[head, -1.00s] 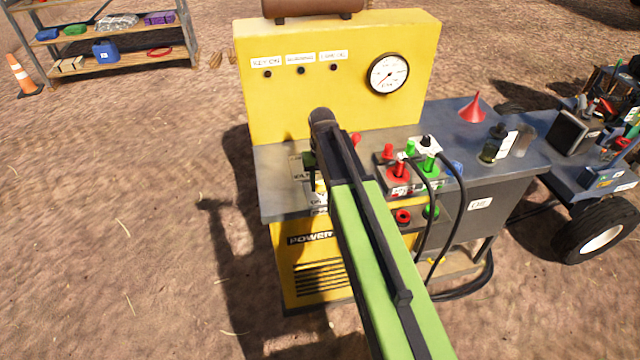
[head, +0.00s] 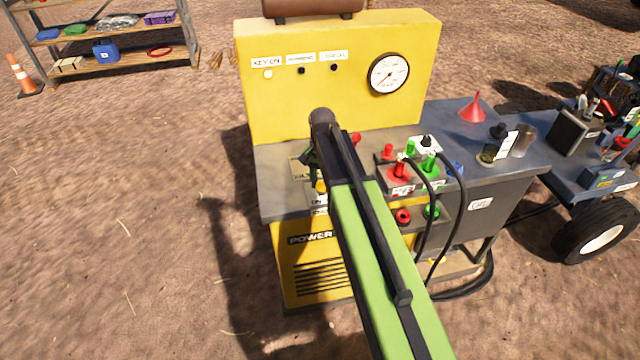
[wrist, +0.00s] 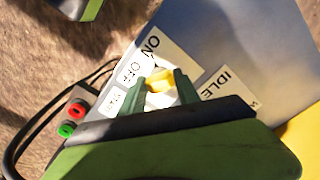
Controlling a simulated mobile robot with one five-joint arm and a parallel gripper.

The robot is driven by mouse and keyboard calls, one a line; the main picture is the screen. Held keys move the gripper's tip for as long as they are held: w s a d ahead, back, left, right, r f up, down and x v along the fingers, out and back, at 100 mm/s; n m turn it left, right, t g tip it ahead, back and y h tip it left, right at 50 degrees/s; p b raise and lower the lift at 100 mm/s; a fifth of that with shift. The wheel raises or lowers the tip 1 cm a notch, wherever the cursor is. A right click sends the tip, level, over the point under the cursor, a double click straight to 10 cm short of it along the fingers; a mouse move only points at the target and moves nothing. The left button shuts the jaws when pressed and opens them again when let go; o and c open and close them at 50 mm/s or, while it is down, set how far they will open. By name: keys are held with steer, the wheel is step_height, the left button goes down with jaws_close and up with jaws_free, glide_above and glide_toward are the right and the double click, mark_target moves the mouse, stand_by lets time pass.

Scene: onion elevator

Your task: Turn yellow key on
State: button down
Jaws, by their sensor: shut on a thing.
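The yellow key (wrist: 157,76) sits on the grey panel beside a white ON/OFF label (wrist: 140,65) in the wrist view. My gripper (wrist: 161,85) has its two green fingers closed on either side of it. In the head view a small yellow part of the key (head: 320,186) shows beside my arm, and my gripper (head: 312,165) is over the left part of the counter. The KEY ON lamp (head: 268,74) on the yellow upright panel is lit. The key's lower part is hidden by the fingers.
Two dark lamps (head: 301,70) and a gauge (head: 389,74) are on the yellow panel (head: 340,105). Red and green plugs with black cables (head: 460,200) stand right of my arm. A red funnel (head: 473,108) is farther right. An IDLE label (wrist: 217,83) lies near the key.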

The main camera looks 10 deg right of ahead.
mark_target(322, 183)
stand_by(0.4)
steer(key=c, duration=0.9)
jaws_free()
step_height(322, 183, up, 17)
steer(key=p, duration=1.7)
steer(key=shift+r, duration=0.2)
